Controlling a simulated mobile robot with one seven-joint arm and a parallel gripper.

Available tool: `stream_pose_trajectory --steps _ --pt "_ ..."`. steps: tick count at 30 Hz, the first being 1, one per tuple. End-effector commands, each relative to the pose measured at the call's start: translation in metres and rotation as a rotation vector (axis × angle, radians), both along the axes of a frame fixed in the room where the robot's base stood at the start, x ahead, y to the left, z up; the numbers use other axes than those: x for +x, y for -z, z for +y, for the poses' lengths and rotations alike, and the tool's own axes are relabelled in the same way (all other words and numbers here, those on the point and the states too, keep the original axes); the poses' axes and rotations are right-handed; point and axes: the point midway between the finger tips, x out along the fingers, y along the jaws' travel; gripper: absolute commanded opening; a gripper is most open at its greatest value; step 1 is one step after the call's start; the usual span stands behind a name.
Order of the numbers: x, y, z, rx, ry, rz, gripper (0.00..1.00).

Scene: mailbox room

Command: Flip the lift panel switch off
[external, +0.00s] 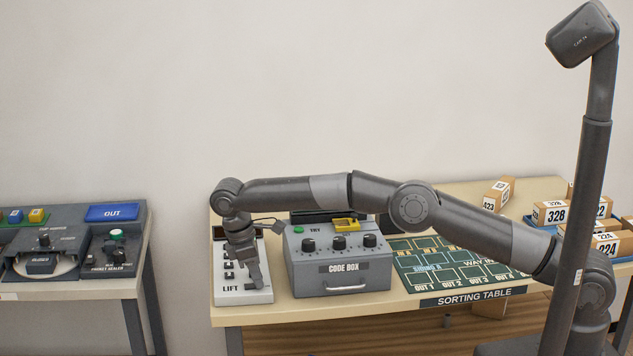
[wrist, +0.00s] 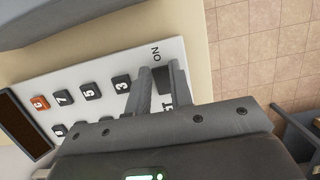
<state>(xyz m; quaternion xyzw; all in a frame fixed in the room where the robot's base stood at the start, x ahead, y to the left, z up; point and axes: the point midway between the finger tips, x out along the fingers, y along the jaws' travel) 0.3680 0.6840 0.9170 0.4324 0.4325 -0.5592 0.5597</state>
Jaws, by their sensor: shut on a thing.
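The white lift panel (external: 262,297) lies on the sorting table's left end, its lower edge marked LIFT. In the wrist view the panel (wrist: 106,66) shows dark numbered buttons, one orange button and an ON label. My gripper (external: 255,284) reaches down onto the panel's lower right part. In the wrist view my gripper (wrist: 162,80) has its two fingers closed around the dark switch (wrist: 161,77) beside the ON label. The fingers cover most of the switch, so I cannot tell its position.
The grey code box (external: 308,282) with knobs stands close to the right of the panel. A green sorting board (external: 409,287) and several numbered parcels (external: 551,216) are farther right. A separate table (external: 75,289) with devices stands left, across a gap.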

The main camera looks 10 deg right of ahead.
Motion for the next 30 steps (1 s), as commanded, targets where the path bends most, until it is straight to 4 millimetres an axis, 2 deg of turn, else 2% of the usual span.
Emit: stream_pose_trajectory --steps 10,11,18,26,30 --pt "0.001 -0.001 0.000 -0.002 0.000 -0.003 0.00" --pt "0.001 -0.001 0.000 -0.002 0.000 -0.003 0.21" --pt "0.000 -0.001 0.000 -0.004 0.001 -0.001 0.41" --pt "0.000 -0.001 0.000 -0.004 0.000 0.000 0.42" --pt "0.000 -0.011 0.000 -0.003 0.001 -0.001 0.42"
